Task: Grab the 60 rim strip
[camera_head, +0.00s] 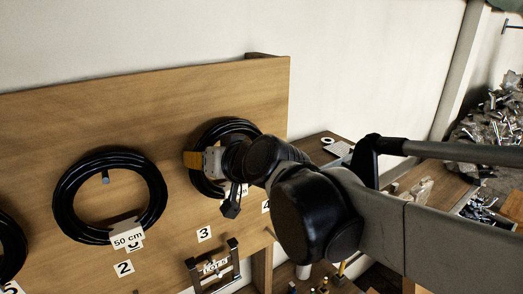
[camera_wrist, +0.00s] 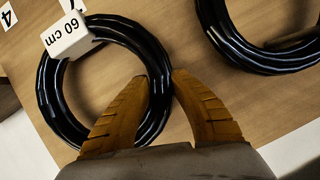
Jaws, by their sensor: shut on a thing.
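The 60 rim strip is a coiled black strip on the upright wooden board. It shows in the wrist view (camera_wrist: 47,105) with its white "60 cm" tag (camera_wrist: 66,38), and in the head view (camera_head: 228,125), partly hidden by my arm. My gripper (camera_wrist: 160,75) has its orange fingers on either side of the coil's band, closed on it. In the head view my gripper (camera_head: 196,160) is at the coil's left side. The coil still lies against the board.
A coil tagged "50 cm" (camera_head: 70,225) hangs to the left, and another is cut off at the left edge. A small dark frame (camera_head: 214,268) is below the number cards. A workbench with loose items (camera_head: 430,192) is at the right.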

